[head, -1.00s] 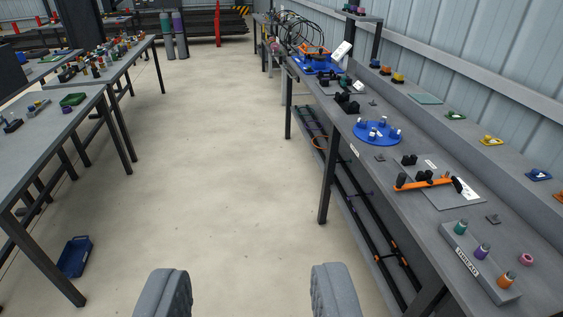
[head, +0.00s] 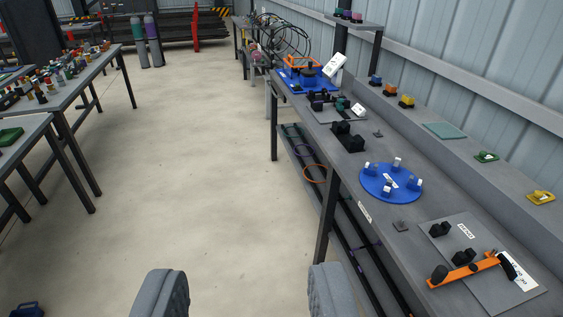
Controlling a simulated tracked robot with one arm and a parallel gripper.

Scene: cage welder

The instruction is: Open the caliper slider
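The likely caliper is an orange bar with black parts (head: 466,270), lying on a grey plate (head: 505,290) on the right-hand bench. A black knob sits at its left end and a dark curved piece at its right end, by a white label. I cannot tell from here how far its slider stands open. My gripper (head: 248,295) shows at the bottom of the view, its two grey fingers wide apart with only floor between them. It is well left of the bar and touches nothing.
The right bench (head: 350,185) also holds a blue round plate (head: 376,184) with white-topped pegs, black blocks (head: 347,137) and a blue fixture (head: 308,78). A left table (head: 60,95) carries many small parts. The concrete aisle (head: 200,160) between is clear.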

